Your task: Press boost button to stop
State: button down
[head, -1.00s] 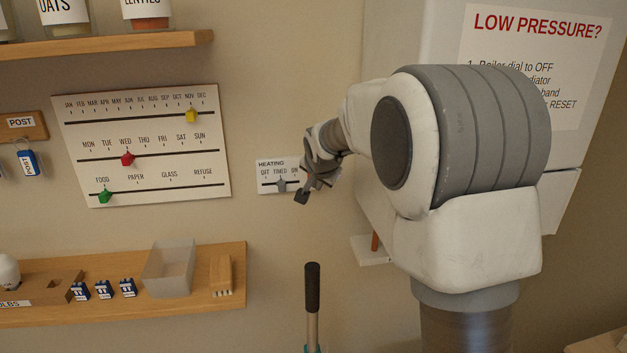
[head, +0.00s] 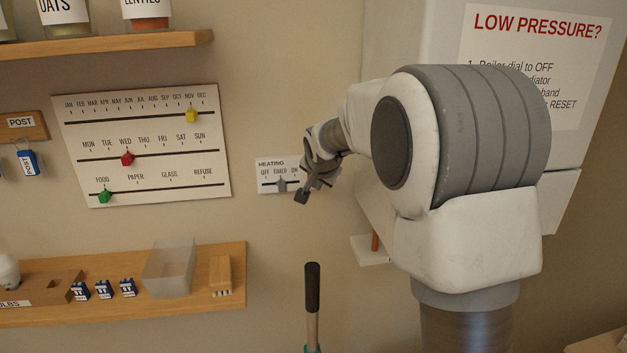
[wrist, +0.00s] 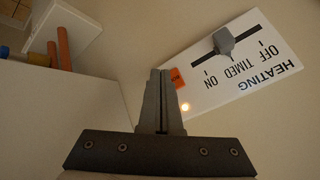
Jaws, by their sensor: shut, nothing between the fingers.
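The white HEATING panel (head: 266,176) is on the wall, and in the wrist view (wrist: 250,75) it appears turned around. Its grey slider (head: 281,184) sits at TIMED, and it also shows in the wrist view (wrist: 223,40). A small orange button (wrist: 177,77) with dark marking, too small to read, is at the panel's ON end. A small lamp (wrist: 185,107) glows beside it. My gripper (wrist: 160,73) is shut and empty. Its fingertips appear just beside the orange button; I cannot tell whether they touch it. In the head view my gripper (head: 301,196) covers the panel's right end.
A white boiler casing (head: 405,40) stands right of the panel, with copper pipes (wrist: 63,42) below it. A calendar board (head: 150,145) hangs to the left. A dark-handled tool (head: 312,288) stands below. The wall between the board and panel is clear.

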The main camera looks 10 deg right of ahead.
dwell(0.4)
jog(key=shift+w, duration=0.45)
jog(key=shift+w, duration=0.4)
dwell(0.5)
jog(key=shift+s, duration=0.1)
jog(key=shift+s+b, duration=0.7)
jog(key=shift+s, duration=0.05)
jog(key=shift+s, duration=0.1)
jog(key=shift+s+b, duration=1.75)
jog(key=shift+s, duration=0.65)
